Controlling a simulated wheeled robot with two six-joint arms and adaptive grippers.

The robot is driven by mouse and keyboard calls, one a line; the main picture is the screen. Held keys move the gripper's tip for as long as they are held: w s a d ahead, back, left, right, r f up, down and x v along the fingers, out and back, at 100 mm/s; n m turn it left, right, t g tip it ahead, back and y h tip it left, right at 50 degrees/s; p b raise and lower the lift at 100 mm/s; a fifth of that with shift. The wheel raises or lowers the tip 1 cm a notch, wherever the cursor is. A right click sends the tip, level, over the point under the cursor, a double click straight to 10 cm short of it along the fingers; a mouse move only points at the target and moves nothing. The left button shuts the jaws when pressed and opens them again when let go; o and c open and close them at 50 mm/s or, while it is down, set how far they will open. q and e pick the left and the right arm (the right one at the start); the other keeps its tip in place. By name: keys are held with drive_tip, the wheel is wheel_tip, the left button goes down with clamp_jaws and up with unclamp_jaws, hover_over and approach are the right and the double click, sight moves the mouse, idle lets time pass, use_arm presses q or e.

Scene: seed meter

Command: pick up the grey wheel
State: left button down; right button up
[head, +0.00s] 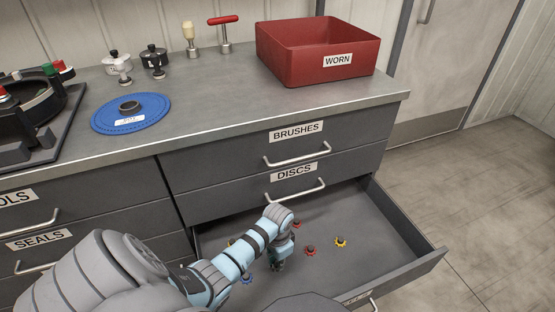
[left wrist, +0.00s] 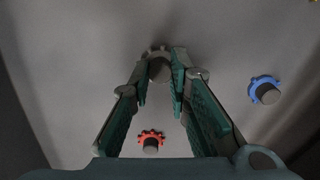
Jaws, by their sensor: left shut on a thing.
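The grey wheel (left wrist: 159,66) is between the fingertips of my left gripper (left wrist: 162,82) in the left wrist view, and the fingers are shut on it. In the head view my left gripper (head: 277,262) reaches down into the open bottom drawer (head: 375,215), and the wheel is hidden there or too small to tell. The wheel looks close to the drawer floor; I cannot tell whether it touches it. My right gripper is not in view.
Red wheels (head: 310,250), a yellow wheel (head: 341,241) and a blue wheel (head: 246,278) lie in the drawer; a red one (left wrist: 151,142) and a blue one (left wrist: 265,91) show near the fingers. The counter above holds a red WORN bin (head: 290,62) and a blue disc (head: 110,118).

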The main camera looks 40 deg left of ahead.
use_arm(q)
drive_tip(key=shift+r, duration=0.2)
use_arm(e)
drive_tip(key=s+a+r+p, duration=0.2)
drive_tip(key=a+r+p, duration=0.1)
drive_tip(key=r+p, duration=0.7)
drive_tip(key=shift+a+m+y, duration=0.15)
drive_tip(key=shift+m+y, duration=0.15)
use_arm(q)
wheel_tip(320, 180, up, 20)
drive_tip(key=shift+f, duration=0.2)
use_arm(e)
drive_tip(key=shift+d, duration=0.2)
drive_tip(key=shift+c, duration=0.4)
